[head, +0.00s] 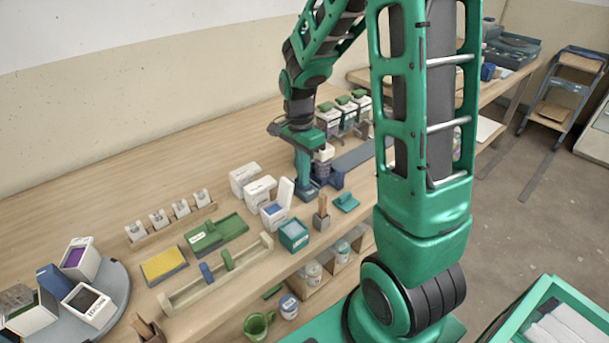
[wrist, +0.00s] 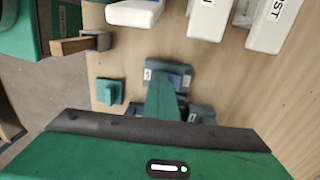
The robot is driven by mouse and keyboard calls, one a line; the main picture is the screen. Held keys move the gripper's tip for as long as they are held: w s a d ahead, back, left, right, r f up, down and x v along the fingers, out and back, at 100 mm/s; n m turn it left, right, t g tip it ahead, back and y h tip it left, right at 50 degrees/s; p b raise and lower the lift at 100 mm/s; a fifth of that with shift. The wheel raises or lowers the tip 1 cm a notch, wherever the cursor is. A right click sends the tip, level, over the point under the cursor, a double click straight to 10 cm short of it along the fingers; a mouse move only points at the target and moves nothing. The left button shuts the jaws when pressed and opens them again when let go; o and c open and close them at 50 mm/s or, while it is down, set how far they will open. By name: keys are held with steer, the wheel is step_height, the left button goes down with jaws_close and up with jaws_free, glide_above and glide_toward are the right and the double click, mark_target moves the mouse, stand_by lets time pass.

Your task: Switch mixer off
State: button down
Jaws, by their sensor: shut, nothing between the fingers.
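The mixer (head: 323,170), with a white top, a dark body and a blue base, stands on the bench at the back middle in the head view. My gripper (head: 306,187) points down just left of it in that view, its fingers together and empty. In the wrist view my closed gripper (wrist: 165,100) reaches over a dark blue piece with small pale labels (wrist: 180,70). I cannot tell whether the fingertips touch it. The rest of the mixer is mostly hidden behind my gripper in the wrist view, and its switch is not clearly visible.
An open white box (head: 275,213), a teal container (head: 294,235), a brush holder (head: 321,220) and a small teal object (head: 346,202) stand close by. White boxes (head: 244,178) stand left of my gripper. Green-lidded containers (head: 328,120) stand behind.

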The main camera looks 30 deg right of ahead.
steer(key=shift+d+f, duration=0.2)
steer(key=shift+f, duration=0.05)
steer(key=shift+w+r, duration=0.25)
steer(key=shift+r, duration=0.25)
steer(key=shift+w+r, duration=0.25)
steer(key=shift+w, duration=0.3)
steer(key=s+r, duration=0.2)
steer(key=r, duration=0.3)
steer(key=shift+s, duration=0.4)
step_height(320, 180, up, 8)
steer(key=s, duration=0.1)
steer(key=shift+s+f, duration=0.15)
steer(key=shift+s, duration=0.05)
steer(key=s+d+f+n, duration=0.2)
steer(key=s+n, duration=0.3)
steer(key=s, duration=0.4)
steer(key=s+d+f+n, duration=0.2)
steer(key=s+n, duration=0.3)
steer(key=s, duration=0.5)
steer(key=shift+s+t, duration=0.3)
steer(key=shift+t, duration=0.1)
